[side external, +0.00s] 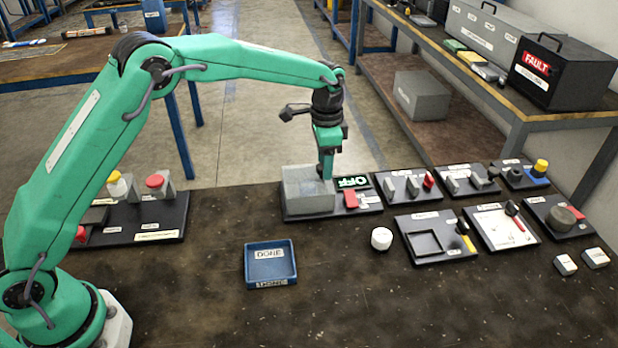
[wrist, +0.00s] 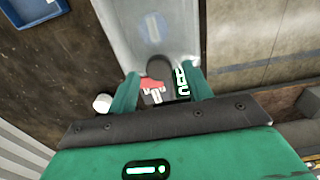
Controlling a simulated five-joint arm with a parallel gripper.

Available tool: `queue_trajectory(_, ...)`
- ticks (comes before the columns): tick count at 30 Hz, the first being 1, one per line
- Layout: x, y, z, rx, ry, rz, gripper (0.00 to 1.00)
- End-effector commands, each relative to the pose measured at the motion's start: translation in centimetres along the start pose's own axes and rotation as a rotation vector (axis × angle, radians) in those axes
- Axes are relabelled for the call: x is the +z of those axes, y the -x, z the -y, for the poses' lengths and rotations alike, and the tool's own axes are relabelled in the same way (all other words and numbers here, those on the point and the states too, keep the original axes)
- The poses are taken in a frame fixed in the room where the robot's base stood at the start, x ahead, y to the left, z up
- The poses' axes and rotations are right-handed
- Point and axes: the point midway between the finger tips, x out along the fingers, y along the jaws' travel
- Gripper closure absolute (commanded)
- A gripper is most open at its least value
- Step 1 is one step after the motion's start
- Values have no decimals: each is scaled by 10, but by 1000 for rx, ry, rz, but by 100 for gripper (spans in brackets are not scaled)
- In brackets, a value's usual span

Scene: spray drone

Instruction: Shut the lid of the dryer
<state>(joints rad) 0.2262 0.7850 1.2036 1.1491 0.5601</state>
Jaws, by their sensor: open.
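My gripper (side external: 326,177) points down over the box's right part, fingers open. In the wrist view the box's grey top (wrist: 150,35) lies ahead of the spread green fingers (wrist: 162,76), with a blurred bluish mark on or under it. A dark rounded shape shows between the fingers. I cannot tell how far the lid is open, or whether the fingers touch it.
A blue DONE tray (side external: 270,264) and a white cylinder (side external: 381,239) stand in front. Several dark panels with switches and knobs fill the right, including a white-faced panel (side external: 490,228). A two-button panel (side external: 130,219) stands at left. The front middle of the bench is clear.

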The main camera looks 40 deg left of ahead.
Motion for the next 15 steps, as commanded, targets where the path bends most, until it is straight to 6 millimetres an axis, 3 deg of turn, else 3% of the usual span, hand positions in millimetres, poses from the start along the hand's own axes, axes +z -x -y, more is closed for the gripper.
queue_trajectory(8, 0, 12, 0, 0, 1, 0, 50)
queue_trajectory(15, 0, 40, 0, -1, 0, -1, 50)
